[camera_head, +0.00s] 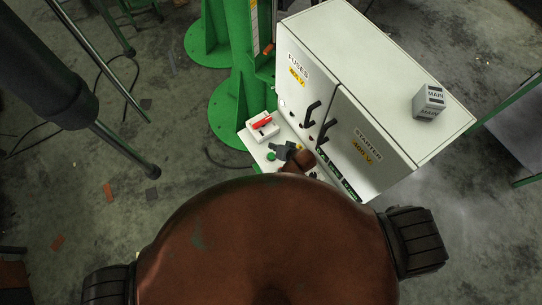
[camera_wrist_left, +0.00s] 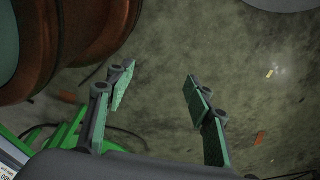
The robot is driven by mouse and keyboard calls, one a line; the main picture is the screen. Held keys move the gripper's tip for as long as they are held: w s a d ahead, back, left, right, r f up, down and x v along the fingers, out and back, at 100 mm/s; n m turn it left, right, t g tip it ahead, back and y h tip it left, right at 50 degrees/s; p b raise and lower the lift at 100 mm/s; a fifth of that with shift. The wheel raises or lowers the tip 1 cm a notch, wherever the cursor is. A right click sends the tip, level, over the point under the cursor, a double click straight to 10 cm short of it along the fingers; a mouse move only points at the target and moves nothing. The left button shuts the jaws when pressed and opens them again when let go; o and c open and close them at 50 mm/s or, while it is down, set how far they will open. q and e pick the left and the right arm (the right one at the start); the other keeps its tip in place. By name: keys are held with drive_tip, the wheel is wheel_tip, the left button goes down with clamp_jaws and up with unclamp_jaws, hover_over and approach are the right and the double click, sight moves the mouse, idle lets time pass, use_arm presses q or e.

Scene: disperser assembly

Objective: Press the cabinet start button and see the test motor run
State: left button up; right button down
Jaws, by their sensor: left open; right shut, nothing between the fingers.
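The white cabinet (camera_head: 372,100) stands at the upper right in the head view, with doors marked FUSES and STARTER. A ledge at its front (camera_head: 258,147) carries a red switch on a white block (camera_head: 263,125) and a green button (camera_head: 271,156). My right gripper (camera_head: 281,152) is shut and empty, right beside the green button; I cannot tell whether it touches it. My left gripper (camera_wrist_left: 158,80) is open and empty in the left wrist view, above the floor. I cannot make out the test motor or any rotation.
A grey block marked MAIN (camera_head: 430,101) sits on the cabinet top. Green stands (camera_head: 233,105) rise left of the cabinet. Dark door handles (camera_head: 312,113) stick out above the ledge. A large brown rounded body hides the lower middle of the head view. Orange scraps (camera_head: 108,192) lie on open floor.

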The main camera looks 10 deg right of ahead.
sight(273, 156)
wheel_tip(273, 156, down, 2)
drive_tip(key=shift+a+f+b, duration=0.1)
drive_tip(key=shift+f+b, duration=0.15)
drive_tip(key=shift+b, duration=0.8)
wheel_tip(273, 156, down, 4)
drive_tip(key=b, duration=0.4)
drive_tip(key=shift+f+b, duration=0.35)
drive_tip(key=shift+f, duration=0.2)
use_arm(q)
wheel_tip(273, 156, down, 8)
drive_tip(key=s, duration=0.1)
drive_tip(key=shift+a+r, duration=0.25)
drive_tip(key=shift+a, duration=0.2)
use_arm(e)
drive_tip(key=shift+f, duration=0.1)
use_arm(q)
drive_tip(key=shift+s, duration=0.2)
use_arm(e)
drive_tip(key=shift+f, duration=0.1)
drive_tip(key=shift+f, duration=0.35)
